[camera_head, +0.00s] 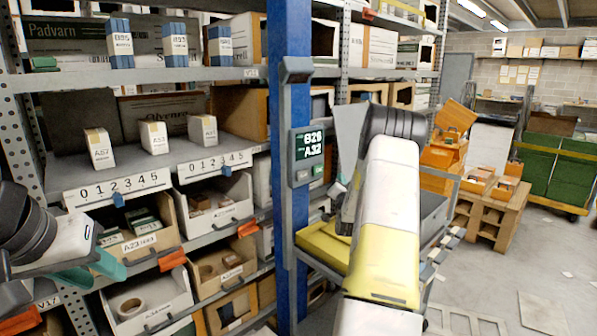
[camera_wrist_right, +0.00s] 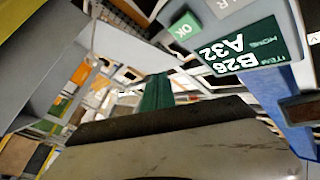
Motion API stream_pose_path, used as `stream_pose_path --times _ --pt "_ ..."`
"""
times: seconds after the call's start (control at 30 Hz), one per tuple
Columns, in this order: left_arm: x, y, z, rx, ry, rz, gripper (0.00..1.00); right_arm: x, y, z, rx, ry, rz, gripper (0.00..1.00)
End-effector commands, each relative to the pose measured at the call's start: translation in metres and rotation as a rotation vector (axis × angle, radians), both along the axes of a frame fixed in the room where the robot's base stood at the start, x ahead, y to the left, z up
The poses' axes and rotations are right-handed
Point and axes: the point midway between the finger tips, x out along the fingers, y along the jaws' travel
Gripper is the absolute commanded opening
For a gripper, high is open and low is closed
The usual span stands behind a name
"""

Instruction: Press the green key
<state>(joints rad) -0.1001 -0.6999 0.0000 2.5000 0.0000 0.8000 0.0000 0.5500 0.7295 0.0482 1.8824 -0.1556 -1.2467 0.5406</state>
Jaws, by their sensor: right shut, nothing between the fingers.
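The green key, marked OK, (camera_wrist_right: 184,27) is on a grey panel (camera_head: 302,178) fixed to a blue rack post. It shows small at the panel's lower right in the head view (camera_head: 318,171). Above it a green display (camera_head: 307,146) reads B26 and A32. My right gripper (camera_head: 338,192) is beside the panel, mostly hidden by its own arm. In the wrist view its teal fingers (camera_wrist_right: 157,91) are together and empty, apart from the key in the picture.
The rack (camera_head: 155,178) at left holds small boxes and bins. A grey scanner-like device (camera_head: 296,70) is on the post above the panel. A yellow-edged cart (camera_head: 328,246) stands beneath my right arm. Open floor (camera_head: 500,270) lies at right.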

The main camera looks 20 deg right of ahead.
Motion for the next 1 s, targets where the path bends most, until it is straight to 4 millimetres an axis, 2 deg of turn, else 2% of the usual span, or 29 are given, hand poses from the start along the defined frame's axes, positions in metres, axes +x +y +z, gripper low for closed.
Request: stream_pose_path --times 0.3,0.5,0.7,1.0 --pt "0.0 0.0 0.0 0.0 0.0 0.0 0.36 0.042 0.018 0.0 0.0 0.0 0.001 0.0" --pt "0.0 0.0 0.0 0.0 0.0 0.0 0.36 0.061 0.025 0.0 0.0 0.0 0.0 0.0" --pt "0.0 0.0 0.0 0.0 0.0 0.0 0.36 0.068 0.029 0.0 0.0 0.001 -0.001 0.0" --pt "0.0 0.0 0.0 0.0 0.0 0.0 0.36 0.068 0.029 0.0 0.0 0.001 -0.001 0.0"
